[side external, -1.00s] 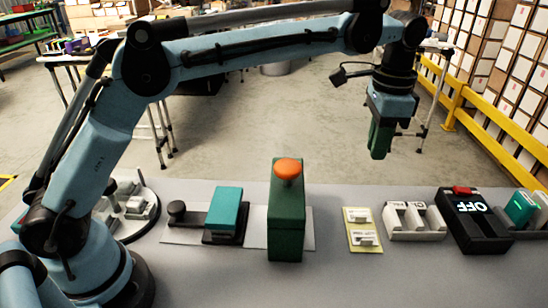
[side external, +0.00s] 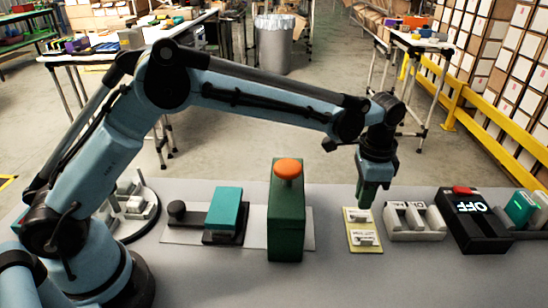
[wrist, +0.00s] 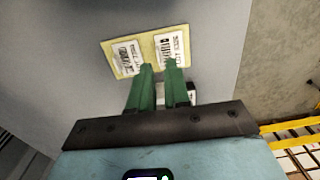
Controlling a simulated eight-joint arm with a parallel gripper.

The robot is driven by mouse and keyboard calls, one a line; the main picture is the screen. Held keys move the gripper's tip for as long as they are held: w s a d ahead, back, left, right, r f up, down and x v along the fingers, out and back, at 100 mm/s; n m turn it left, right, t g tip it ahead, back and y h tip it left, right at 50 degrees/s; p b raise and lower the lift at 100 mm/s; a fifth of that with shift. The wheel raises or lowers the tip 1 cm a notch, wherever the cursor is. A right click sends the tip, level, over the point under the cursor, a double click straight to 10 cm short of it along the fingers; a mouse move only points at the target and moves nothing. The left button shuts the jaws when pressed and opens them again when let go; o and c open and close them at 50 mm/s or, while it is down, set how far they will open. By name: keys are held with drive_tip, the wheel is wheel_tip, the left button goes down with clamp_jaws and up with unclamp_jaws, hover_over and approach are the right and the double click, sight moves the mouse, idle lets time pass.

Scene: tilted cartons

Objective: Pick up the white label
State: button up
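Two white labels with black print lie on a pale yellow backing sheet (side external: 350,246) on the grey table. In the side view, the far label (side external: 361,217) is just below my gripper (side external: 364,206) and the near label (side external: 363,238) is closer to the camera. In the wrist view, the left label (wrist: 126,55) and the right label (wrist: 170,44) sit ahead of my gripper (wrist: 159,66). Its two green fingers are apart with an empty gap between them. The right fingertip overlaps the right label's lower edge; I cannot tell whether it touches.
A white slotted holder (side external: 415,236) stands right of the sheet, then a black box (side external: 474,236) reading OFF. A tall green block with an orange button (side external: 287,215) stands to the left. The table in front of the sheet is clear.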

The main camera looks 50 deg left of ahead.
sight(357, 217)
drive_tip(key=shift+s+a+f, duration=0.1)
drive_tip(key=shift+f, duration=1.2)
drive_tip(key=shift+s+f, duration=0.1)
drive_tip(key=shift+f, duration=1.2)
clamp_jaws()
